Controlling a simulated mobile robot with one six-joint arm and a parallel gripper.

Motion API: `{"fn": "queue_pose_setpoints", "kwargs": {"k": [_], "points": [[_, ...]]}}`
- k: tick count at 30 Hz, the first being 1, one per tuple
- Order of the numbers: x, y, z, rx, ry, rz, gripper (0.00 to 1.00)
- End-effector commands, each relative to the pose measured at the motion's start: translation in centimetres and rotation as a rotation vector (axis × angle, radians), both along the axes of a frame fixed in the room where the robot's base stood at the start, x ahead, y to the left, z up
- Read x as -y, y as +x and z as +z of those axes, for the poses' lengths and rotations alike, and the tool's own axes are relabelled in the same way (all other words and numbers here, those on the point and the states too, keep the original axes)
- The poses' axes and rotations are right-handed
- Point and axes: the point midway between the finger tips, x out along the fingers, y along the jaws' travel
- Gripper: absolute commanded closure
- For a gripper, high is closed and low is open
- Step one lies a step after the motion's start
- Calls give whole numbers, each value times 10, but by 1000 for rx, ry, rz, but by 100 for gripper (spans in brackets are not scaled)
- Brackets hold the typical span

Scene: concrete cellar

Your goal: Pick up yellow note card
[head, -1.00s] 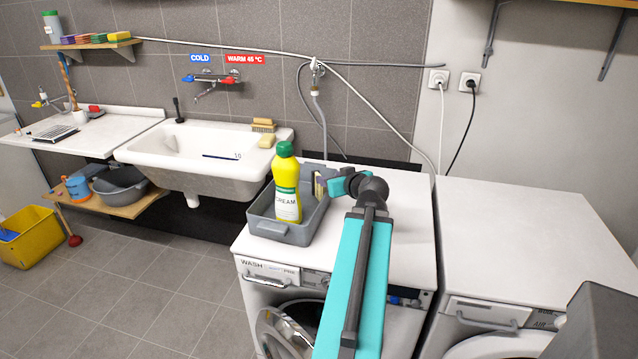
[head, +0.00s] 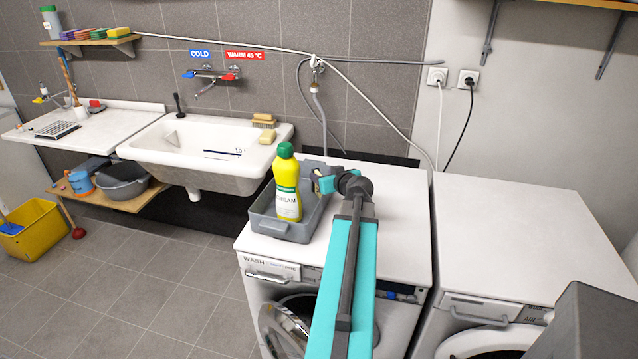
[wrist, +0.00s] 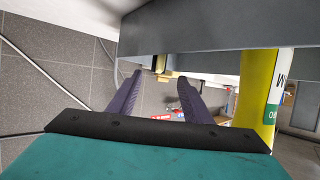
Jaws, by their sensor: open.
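I cannot make out the yellow note card for certain in either view. In the head view a small pale-yellow patch (head: 316,186) shows by my gripper (head: 318,178), inside or at the back of the grey tray (head: 283,231); it is too small to identify. My gripper is over the tray's back right part, to the right of the yellow cream bottle (head: 287,196) with the green cap. In the wrist view, which looks upside down, my two dark fingers (wrist: 160,78) are apart with nothing seen held between them. The bottle (wrist: 257,92) stands close on the right there.
The tray stands on the left washing machine's white top (head: 390,245), which is otherwise clear. A second machine (head: 530,235) is to the right. The sink (head: 190,155), with a brush (head: 263,121) and soap (head: 267,137) on its edge, is to the left. A hose hangs behind.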

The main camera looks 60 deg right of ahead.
Motion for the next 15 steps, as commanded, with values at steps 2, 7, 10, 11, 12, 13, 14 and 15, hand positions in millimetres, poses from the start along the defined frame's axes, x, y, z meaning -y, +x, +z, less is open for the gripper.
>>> {"fn": "queue_pose_setpoints", "kwargs": {"k": [2, 7, 10, 11, 12, 13, 14, 15], "points": [[3, 5, -1, 0, 0, 1, 55], [4, 6, -3, 0, 0, 0, 55], [4, 6, -3, 0, 0, 0, 55], [4, 6, -3, 0, 0, 0, 55], [4, 6, -3, 0, 0, 0, 55], [4, 6, -3, 0, 0, 0, 55], [4, 6, -3, 0, 0, 0, 55], [4, 7, -3, 0, 0, 0, 55]]}}
